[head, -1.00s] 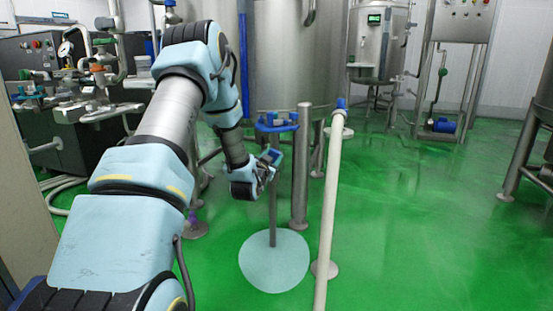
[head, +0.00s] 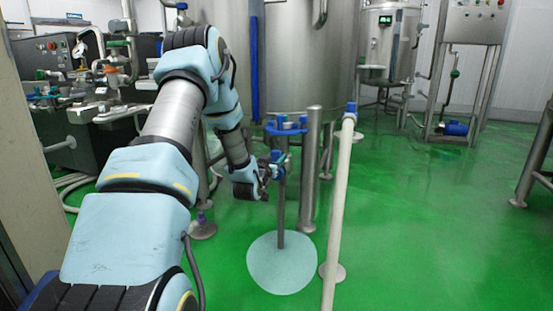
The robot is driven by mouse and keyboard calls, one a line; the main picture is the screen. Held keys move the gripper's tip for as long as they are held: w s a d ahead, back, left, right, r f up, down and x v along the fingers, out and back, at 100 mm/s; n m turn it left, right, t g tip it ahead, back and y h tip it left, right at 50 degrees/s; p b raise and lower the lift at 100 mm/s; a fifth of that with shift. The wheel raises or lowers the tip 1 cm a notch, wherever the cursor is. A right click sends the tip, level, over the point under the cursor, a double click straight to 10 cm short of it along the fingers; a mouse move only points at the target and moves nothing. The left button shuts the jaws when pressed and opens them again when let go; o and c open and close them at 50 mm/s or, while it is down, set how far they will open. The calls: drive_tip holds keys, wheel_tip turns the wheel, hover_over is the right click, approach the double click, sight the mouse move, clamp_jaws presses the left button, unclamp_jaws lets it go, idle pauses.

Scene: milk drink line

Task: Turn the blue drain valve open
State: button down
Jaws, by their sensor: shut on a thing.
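My gripper (head: 274,168) is at the end of my arm, beside a thin grey upright post (head: 281,205). It is shut on a small blue part, which I take to be the handle of the blue drain valve (head: 279,156). The fingers and the post hide some of this part, so its exact angle is hard to tell. A blue bracket (head: 285,130) with small blue pieces sits on top of the post, above my gripper and apart from it.
The post stands on a pale blue floor disc (head: 281,275). A thicker steel post (head: 311,170) and a cream pipe (head: 338,210) with a blue top stand just right. A large steel tank (head: 310,60) is behind. Green floor (head: 430,230) is open at the right.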

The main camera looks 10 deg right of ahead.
drive_tip(key=shift+c, duration=1.8)
unclamp_jaws()
drive_tip(key=shift+s+a, duration=0.1)
drive_tip(key=p+v, duration=0.2)
drive_tip(key=v, duration=0.8)
drive_tip(key=shift+s, duration=0.3)
drive_tip(key=shift+a, duration=0.15)
